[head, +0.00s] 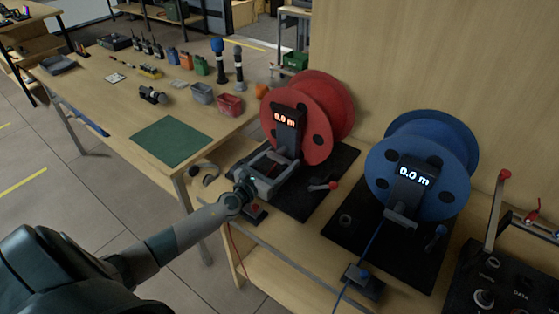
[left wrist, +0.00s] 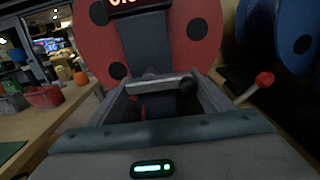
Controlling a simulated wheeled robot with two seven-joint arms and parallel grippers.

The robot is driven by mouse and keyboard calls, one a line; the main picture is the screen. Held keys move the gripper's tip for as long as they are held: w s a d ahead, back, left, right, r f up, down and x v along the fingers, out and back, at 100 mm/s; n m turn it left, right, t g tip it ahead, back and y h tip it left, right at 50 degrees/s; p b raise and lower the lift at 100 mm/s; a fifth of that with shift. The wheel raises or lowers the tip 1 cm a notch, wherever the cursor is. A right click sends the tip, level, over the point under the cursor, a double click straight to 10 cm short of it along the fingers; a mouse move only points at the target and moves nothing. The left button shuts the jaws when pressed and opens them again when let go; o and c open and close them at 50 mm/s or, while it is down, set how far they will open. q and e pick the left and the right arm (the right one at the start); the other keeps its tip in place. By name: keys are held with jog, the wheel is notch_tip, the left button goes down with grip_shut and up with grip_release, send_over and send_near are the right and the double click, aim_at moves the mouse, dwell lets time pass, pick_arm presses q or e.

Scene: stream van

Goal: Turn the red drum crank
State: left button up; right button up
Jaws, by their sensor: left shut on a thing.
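The red drum (head: 345,105) stands upright on a black base, with a dark post and a lit orange display (head: 285,118) on its front. My left gripper (head: 284,163) is low in front of this post. In the left wrist view, its fingers (left wrist: 150,95) are on both sides of a short grey bar (left wrist: 150,82) with a dark round end, and the gripper is shut on it. Whether this bar belongs to a crank is not clear. A short lever with a red knob (head: 333,185) sticks out right of the gripper, apart from it; it also shows in the left wrist view (left wrist: 264,78).
The blue drum (head: 430,160), with a "0.0 m" display, stands close on the right. A black control panel (head: 500,285) is at the far right. A table with a green mat (head: 168,138) is at left.

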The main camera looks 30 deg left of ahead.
pick_arm(q)
jog(key=o, duration=1)
jog(key=shift+o, duration=0.2)
jog(key=s+b, duration=0.1)
jog(key=s, duration=0.4)
jog(key=s+a+b, duration=0.1)
jog(key=s, duration=0.4)
jog(key=s+b, duration=0.1)
jog(key=s, duration=0.5)
jog(key=shift+a+f, duration=0.15)
jog(key=shift+a, duration=0.05)
jog(key=shift+s+b, duration=0.35)
jog(key=shift+s, duration=0.35)
